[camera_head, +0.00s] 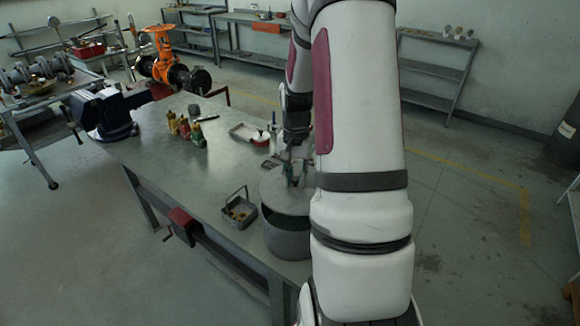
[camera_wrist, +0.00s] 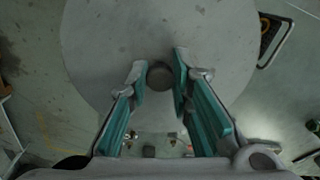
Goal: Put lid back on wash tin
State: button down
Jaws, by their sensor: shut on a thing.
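The wash tin (camera_head: 288,240) is a round grey metal tin at the table's near right corner, partly hidden behind my arm. Its lid (camera_head: 277,198), a flat grey disc, is level over the tin's mouth. My gripper (camera_head: 292,178) points down at the lid's middle. In the wrist view the lid (camera_wrist: 105,45) fills the upper middle, and my gripper (camera_wrist: 160,72) is shut on its dark round knob (camera_wrist: 160,76), between teal finger pads. The tin is hidden beneath the lid there.
A small grey basket (camera_head: 239,210) with a raised handle stands just left of the tin on the metal table (camera_head: 180,165). The table's middle is clear.

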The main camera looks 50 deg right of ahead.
aim_at(295, 188)
jog(key=shift+w+f+b, duration=0.15)
jog(key=shift+f+b, duration=0.55)
jog(key=shift+f, duration=0.9)
jog(key=shift+f+b, duration=0.45)
jog(key=shift+f, duration=1.1)
jog(key=shift+f, duration=0.15)
dwell(0.6)
jog(key=c, duration=1.4)
grip_release()
jog(key=shift+o, duration=0.8)
jog(key=o, duration=0.4)
jog(key=shift+c, duration=0.2)
